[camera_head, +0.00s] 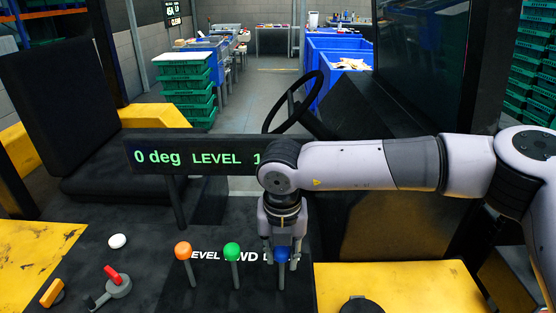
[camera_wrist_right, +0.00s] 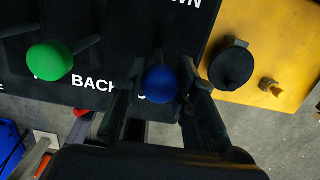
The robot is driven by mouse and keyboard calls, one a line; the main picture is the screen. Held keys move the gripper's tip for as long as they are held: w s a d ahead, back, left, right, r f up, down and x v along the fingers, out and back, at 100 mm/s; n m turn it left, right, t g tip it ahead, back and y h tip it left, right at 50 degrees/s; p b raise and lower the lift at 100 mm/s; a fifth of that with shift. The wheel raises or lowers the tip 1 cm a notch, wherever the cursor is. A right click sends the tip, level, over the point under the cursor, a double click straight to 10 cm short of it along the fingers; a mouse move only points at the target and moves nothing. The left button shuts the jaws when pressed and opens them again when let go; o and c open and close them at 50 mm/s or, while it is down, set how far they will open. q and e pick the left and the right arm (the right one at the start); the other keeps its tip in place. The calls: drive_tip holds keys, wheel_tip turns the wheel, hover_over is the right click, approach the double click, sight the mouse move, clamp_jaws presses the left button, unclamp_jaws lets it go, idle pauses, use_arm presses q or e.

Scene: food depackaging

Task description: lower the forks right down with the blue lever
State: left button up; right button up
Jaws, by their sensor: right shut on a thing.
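The blue lever (camera_head: 282,254) stands on the black console at the right end of a row of levers. My right gripper (camera_head: 281,262) comes down over it from above and is shut on its round blue knob. In the right wrist view the blue knob (camera_wrist_right: 161,84) sits between the two dark fingers of my right gripper (camera_wrist_right: 162,92). The display (camera_head: 195,156) reads "0 deg LEVEL 1", and my arm hides its right end. The forks are not in view. My left gripper is not in view.
A green lever (camera_head: 232,252) and an orange lever (camera_head: 183,252) stand left of the blue one. A white knob (camera_head: 117,241) and a red-handled control (camera_head: 114,277) are further left. A steering wheel (camera_head: 297,103) is behind. A yellow panel (camera_head: 400,288) lies right.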

drive_tip(key=shift+w+f+b, duration=0.15)
drive_tip(key=shift+w+b, duration=0.2)
drive_tip(key=shift+w, duration=0.65)
drive_tip(key=shift+w+f+b, duration=0.15)
drive_tip(key=shift+w+b, duration=0.2)
drive_tip(key=shift+w, duration=1.15)
drive_tip(key=shift+r, duration=0.1)
idle(0.5)
drive_tip(key=s+b, duration=0.2)
drive_tip(key=s, duration=0.2)
drive_tip(key=shift+s+r, duration=0.1)
drive_tip(key=shift+s, duration=0.15)
drive_tip(key=shift+s+r, duration=0.1)
drive_tip(key=shift+s, duration=0.2)
drive_tip(key=o, duration=0.9)
